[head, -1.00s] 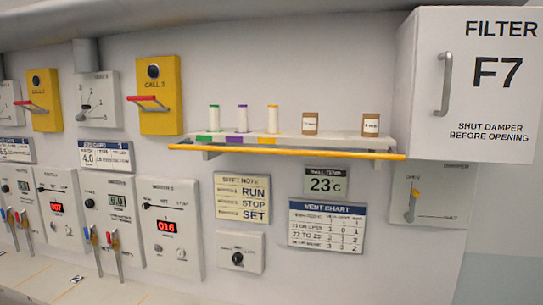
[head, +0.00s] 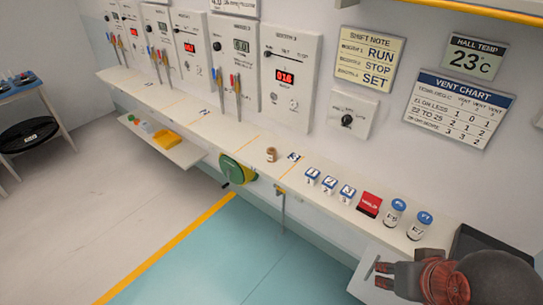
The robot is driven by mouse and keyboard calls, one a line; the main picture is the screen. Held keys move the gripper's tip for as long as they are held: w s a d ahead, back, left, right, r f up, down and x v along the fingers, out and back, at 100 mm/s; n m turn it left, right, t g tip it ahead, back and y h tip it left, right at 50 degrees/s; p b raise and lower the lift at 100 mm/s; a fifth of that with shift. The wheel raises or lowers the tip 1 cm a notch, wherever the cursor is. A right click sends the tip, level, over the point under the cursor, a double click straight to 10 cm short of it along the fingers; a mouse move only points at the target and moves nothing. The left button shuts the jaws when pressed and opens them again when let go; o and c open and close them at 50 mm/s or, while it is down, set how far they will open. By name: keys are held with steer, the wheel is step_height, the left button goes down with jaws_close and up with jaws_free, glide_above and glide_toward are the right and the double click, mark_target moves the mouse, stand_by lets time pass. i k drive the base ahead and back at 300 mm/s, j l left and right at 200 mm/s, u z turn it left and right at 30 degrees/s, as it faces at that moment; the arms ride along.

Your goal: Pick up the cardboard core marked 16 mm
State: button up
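No core with a readable 16 mm mark shows now. A small brown ring-like piece (head: 271,154) stands on the long bench; it may be a cardboard core, and I cannot read any mark on it. The shelf that held two brown labelled cores is out of the head view, apart from its yellow front edge (head: 490,10) at the top right. My gripper (head: 381,275) is at the lower right, pointing left near the bench's right end. Its two fingertips are apart with nothing visible between them.
The long bench (head: 225,137) carries several blue-and-white number blocks (head: 329,183), a red block (head: 368,204) and two blue-lidded jars (head: 394,213). A green disc (head: 237,170) hangs at its front edge. A low side shelf (head: 180,152) juts out at left. The floor in front is clear.

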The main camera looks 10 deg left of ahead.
mark_target(272, 155)
steer(key=z, duration=0.35)
steer(key=j+z, duration=0.9)
steer(key=j, duration=0.15)
steer(key=k+j, duration=0.1)
steer(key=j, duration=0.45)
steer(key=j+z, duration=0.15)
steer(key=j, duration=0.4)
steer(key=k+j, duration=0.15)
steer(key=j, duration=0.4)
steer(key=z, duration=0.05)
